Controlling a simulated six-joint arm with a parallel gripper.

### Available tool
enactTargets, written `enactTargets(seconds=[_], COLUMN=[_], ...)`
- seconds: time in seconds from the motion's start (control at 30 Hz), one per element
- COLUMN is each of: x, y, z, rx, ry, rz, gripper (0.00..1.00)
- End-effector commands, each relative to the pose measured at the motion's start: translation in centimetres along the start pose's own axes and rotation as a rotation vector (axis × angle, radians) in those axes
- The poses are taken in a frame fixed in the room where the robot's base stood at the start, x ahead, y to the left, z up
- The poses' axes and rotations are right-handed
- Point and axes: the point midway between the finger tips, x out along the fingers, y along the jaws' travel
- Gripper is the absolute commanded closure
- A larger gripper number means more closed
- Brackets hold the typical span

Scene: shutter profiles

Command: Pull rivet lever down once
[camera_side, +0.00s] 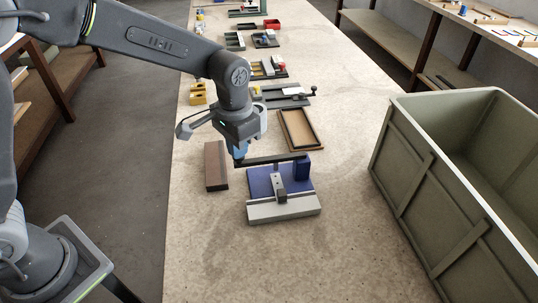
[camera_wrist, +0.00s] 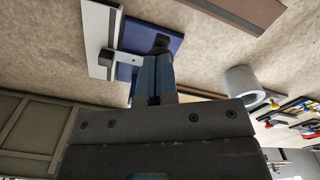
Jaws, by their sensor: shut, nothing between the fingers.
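The dark rivet lever (camera_side: 272,160) lies nearly level above the base, from the block leftward. My gripper (camera_side: 239,157) is shut and empty, its blue fingers pointing down at the lever's left end; I cannot tell whether they touch it. In the wrist view the shut fingers (camera_wrist: 153,78) partly cover the blue base (camera_wrist: 150,38), and the grey bar (camera_wrist: 100,40) shows beyond.
A brown block (camera_side: 215,166) lies left of the fixture, and a brown-framed tray (camera_side: 299,130) is behind it. Several small fixtures stand farther back along the bench. A large green-grey crate (camera_side: 420,170) is on the right. The bench front (camera_side: 290,265) is clear.

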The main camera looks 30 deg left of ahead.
Motion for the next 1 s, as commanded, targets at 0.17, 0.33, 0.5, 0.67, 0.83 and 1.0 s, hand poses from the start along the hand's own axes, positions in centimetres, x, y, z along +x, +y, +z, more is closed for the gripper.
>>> enactTargets(seconds=[0.17,0.33,0.5,0.67,0.83,1.0], x=[0.4,0.8,0.8,0.8,1.2,1.6], y=[0.0,0.0,0.0,0.0,0.0,-0.1], z=[0.0,0.0,0.0,0.0,0.1,0.1], rx=[0.000,0.000,0.000,0.000,0.000,0.000], ry=[-0.002,-0.002,0.000,0.000,0.000,0.000], rz=[0.000,0.000,0.000,0.000,0.000,0.000], gripper=[1.00,1.00,1.00,1.00,1.00,1.00])
